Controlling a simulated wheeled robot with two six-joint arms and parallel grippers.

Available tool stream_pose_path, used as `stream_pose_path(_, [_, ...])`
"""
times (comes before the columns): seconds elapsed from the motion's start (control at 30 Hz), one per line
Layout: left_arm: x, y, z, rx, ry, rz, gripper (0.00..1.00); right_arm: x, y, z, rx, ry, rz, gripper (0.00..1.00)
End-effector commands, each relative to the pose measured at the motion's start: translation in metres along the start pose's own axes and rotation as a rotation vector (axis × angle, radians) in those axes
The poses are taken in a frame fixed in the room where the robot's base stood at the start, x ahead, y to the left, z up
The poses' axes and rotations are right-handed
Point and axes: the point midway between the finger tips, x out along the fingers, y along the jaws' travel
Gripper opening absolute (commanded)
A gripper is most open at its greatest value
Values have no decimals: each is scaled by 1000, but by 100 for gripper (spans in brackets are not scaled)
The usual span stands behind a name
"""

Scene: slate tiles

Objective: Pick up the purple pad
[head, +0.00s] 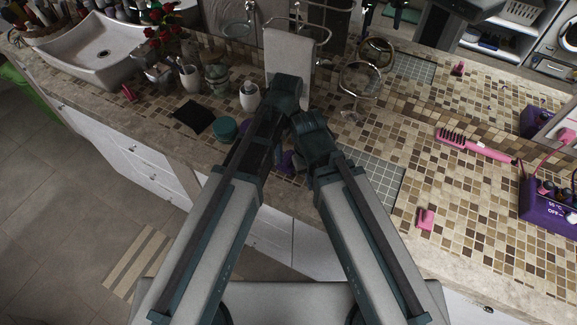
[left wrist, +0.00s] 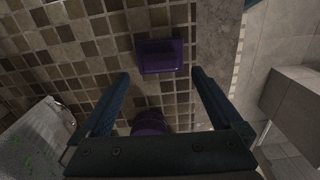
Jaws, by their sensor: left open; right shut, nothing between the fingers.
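The purple pad (left wrist: 160,55) is a small, dark purple, roughly square block on the mosaic counter in the left wrist view. My left gripper (left wrist: 160,73) is open above the counter, with its fingertips on either side of the pad's near edge in the picture and nothing held. In the head view, a purple patch (head: 287,161) that appears to be the pad shows between my two forearms, mostly hidden. My right gripper (head: 315,142) is beside it on the right; its fingers are hidden behind the arm, and it looks shut and empty.
A second, rounded purple thing (left wrist: 148,122) is partly covered by my left palm. A teal round item (head: 224,129), black cloth (head: 195,117) and white cup (head: 249,96) stand to the left. A pink brush (head: 465,143) and purple box (head: 548,203) lie right.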

Motion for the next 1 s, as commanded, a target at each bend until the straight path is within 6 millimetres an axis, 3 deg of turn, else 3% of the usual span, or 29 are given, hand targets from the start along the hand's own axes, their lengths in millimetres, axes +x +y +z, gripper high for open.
stream_pose_path(0.27, [6, 0, 1, 0, 0, 0, 100, 6, -1, 0, 0, 0, 0, 0])
stream_pose_path(0.7, [53, 0, 5, 0, 0, 0, 100, 53, -5, -3, 0, 0, 0, 0])
stream_pose_path(0.97, [52, 0, 4, 0, 0, 0, 100, 52, -5, -3, 0, 0, 0, 0])
stream_pose_path(1.0, [52, 0, 4, 0, 0, 0, 95, 52, -5, -3, 0, 0, 0, 0])
